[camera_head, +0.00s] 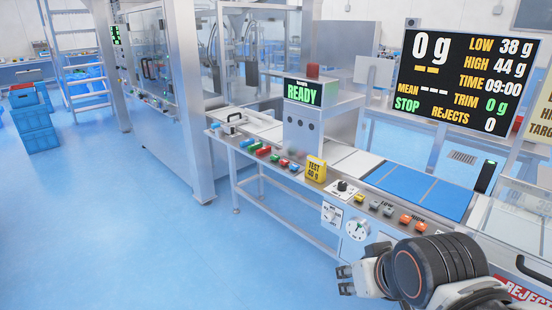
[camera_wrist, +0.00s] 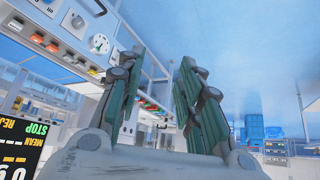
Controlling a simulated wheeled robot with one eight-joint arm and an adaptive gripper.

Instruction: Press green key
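My gripper (camera_head: 345,281) is low in front of the machine, to the right of and nearer than the green key, apart from all keys. In the wrist view its two green-padded fingers (camera_wrist: 160,95) are spread with nothing between them. The near key row (camera_wrist: 78,62) also shows there, upper left.
A yellow test block (camera_head: 316,169) stands on the ledge between the key groups. A knob and dial panel (camera_head: 356,229) is on the front face. The display (camera_head: 460,75) reads 0 g and STOP. Blue floor (camera_head: 180,250) lies clear at left; blue crates (camera_head: 35,125) stand farther off.

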